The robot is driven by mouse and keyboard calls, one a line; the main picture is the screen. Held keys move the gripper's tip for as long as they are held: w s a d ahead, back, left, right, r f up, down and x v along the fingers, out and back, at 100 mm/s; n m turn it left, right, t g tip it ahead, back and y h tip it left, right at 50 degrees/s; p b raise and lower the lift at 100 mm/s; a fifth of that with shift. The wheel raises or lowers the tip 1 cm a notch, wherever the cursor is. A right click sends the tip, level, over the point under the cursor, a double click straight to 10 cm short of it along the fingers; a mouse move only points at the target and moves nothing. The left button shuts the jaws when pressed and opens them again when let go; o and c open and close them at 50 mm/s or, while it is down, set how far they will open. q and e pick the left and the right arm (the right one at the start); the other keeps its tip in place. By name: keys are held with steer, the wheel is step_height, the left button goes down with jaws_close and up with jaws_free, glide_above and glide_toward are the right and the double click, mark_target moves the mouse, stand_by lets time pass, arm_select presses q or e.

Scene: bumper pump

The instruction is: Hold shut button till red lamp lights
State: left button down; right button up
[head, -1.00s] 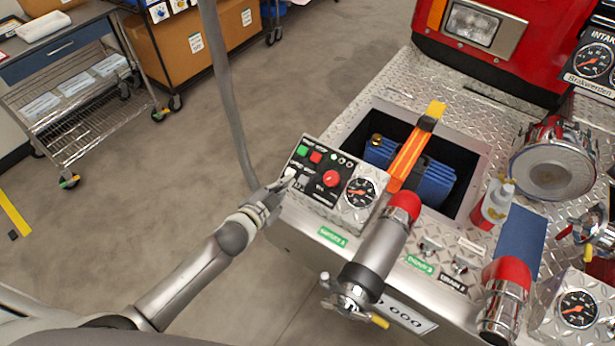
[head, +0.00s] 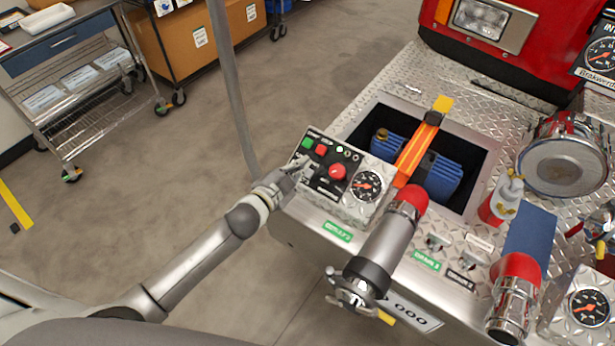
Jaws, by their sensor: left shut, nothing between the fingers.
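The black control panel (head: 325,165) sits on a metal box at the near left corner of the bumper. It has a green button (head: 307,143), a red button (head: 320,150) and a large red knob (head: 337,172). My right gripper is out of view.
A gauge (head: 367,185) is beside the panel. A red-capped pipe (head: 391,237) rises in front of it. An open bay with a blue unit (head: 437,180) and orange strap lies right of it. A grey upright pole stands behind my left gripper.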

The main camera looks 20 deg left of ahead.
mark_target(308, 173)
arm_select(q)
steer(key=f+b, duration=0.1)
steer(key=w+f+b, duration=0.1)
steer(key=f, duration=0.1)
steer(key=w+d+f+b, duration=0.1)
steer(key=b, duration=0.1)
steer(key=shift+w+f, duration=0.25)
steer(key=shift+f, duration=0.15)
steer(key=shift+w+f, duration=0.2)
stand_by(0.7)
steer(key=shift+f, duration=0.15)
steer(key=shift+w+d+f+b, duration=0.1)
steer(key=shift+w+f+b, duration=0.1)
steer(key=shift+b, duration=0.1)
steer(key=shift+w+d+f+b, duration=0.1)
steer(key=shift+w+f+b, duration=0.1)
steer(key=shift+f+b, duration=0.25)
stand_by(0.8)
stand_by(1.3)
